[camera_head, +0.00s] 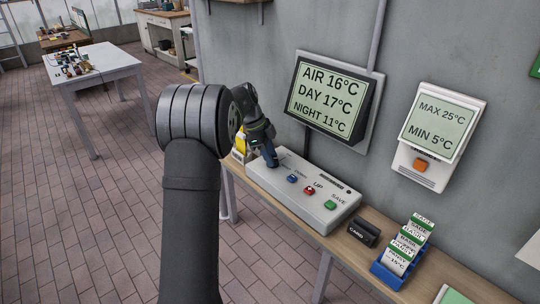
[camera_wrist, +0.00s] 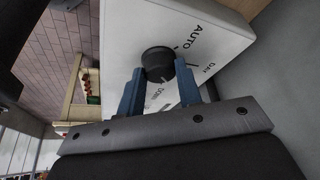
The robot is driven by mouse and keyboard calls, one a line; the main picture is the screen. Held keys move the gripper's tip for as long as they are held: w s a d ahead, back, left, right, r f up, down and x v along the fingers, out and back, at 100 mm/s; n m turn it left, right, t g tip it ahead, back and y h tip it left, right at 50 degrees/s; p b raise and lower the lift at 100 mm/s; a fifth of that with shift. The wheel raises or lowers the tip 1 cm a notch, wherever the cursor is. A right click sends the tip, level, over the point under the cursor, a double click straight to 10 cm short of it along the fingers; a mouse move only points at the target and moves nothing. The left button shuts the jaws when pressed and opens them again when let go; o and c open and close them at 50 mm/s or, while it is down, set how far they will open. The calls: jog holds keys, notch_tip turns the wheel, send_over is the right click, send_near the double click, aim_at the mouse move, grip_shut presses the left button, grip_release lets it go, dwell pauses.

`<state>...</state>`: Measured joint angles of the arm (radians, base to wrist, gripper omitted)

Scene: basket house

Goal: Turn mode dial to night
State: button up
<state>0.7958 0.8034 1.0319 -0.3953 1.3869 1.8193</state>
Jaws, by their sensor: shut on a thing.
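The mode dial (camera_wrist: 157,60) is a round black knob on the white control box (camera_head: 318,204). In the wrist view the labels AUTO and DAY show beside it; NIGHT is not visible there, and I cannot tell where the dial points. My gripper (camera_wrist: 160,80) has its two blue fingers on either side of the dial, shut on it. In the head view my gripper (camera_head: 270,157) reaches down to the left end of the box and hides the dial. The wall display (camera_head: 326,98) reads AIR 16°C, DAY 17°C, NIGHT 11°C.
The box also has a blue DOWN button (camera_head: 292,178), a red UP button (camera_head: 309,190) and a green SAVE button (camera_head: 330,204). A black card holder (camera_head: 363,233) and a blue card rack (camera_head: 387,277) stand to the right. A yellow item (camera_head: 238,143) is behind my arm.

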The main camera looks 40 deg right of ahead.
jog(key=shift+w+d+m+g+y, duration=0.1)
jog(key=shift+m+g+y, duration=0.4)
jog(key=shift+m, duration=1.4)
jog(key=shift+t+y, duration=0.3)
jog(key=o, duration=1)
jog(key=v, duration=1.2)
jog(key=shift+w, duration=0.1)
jog(key=shift+f, duration=0.15)
jog(key=x, duration=1.1)
jog(key=shift+s+d+f, duration=0.1)
jog(key=shift+s+f, duration=0.2)
